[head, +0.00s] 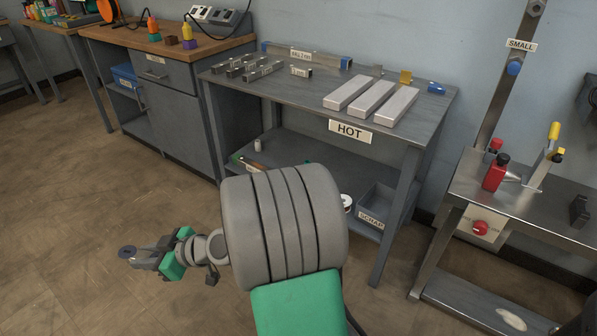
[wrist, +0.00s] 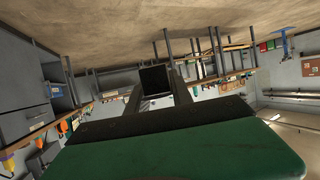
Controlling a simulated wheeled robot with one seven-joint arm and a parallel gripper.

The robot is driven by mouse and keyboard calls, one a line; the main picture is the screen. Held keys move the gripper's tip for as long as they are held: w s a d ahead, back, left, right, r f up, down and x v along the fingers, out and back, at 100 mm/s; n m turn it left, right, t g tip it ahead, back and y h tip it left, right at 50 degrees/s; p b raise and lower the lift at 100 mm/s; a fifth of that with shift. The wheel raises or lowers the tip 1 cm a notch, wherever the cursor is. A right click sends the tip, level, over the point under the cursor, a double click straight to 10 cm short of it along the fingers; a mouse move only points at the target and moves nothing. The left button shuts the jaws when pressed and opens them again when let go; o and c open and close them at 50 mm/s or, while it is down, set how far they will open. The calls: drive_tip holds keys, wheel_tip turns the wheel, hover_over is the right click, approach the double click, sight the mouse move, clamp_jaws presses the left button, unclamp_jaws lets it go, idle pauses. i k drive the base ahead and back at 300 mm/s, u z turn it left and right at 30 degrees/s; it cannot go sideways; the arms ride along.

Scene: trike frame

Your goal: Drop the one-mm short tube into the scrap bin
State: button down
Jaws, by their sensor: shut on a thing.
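My gripper (head: 143,259) is out at the lower left of the head view, over open floor. It is shut on a short dark tube (head: 127,251). In the wrist view the tube (wrist: 155,82) shows as a dark square end between the two fingers. I cannot read its wall thickness. The grey scrap bin (head: 371,221), labelled SCRAP, stands on the lower shelf of the HOT table, at its right end. The bin is well to the right of my gripper and apart from it. My arm stands between them in the picture.
The HOT table (head: 300,89) carries three pale bars (head: 371,102), several short tubes at the left and a long labelled tube at the back. The table's top and legs frame the shelf. A steel bench (head: 559,207) stands right. Floor is clear at the left.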

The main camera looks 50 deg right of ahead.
sight(384, 215)
drive_tip(key=u, duration=0.05)
drive_tip(key=i, duration=2.9)
drive_tip(key=z, duration=3.55)
drive_tip(key=i, duration=1.05)
drive_tip(key=z, duration=0.05)
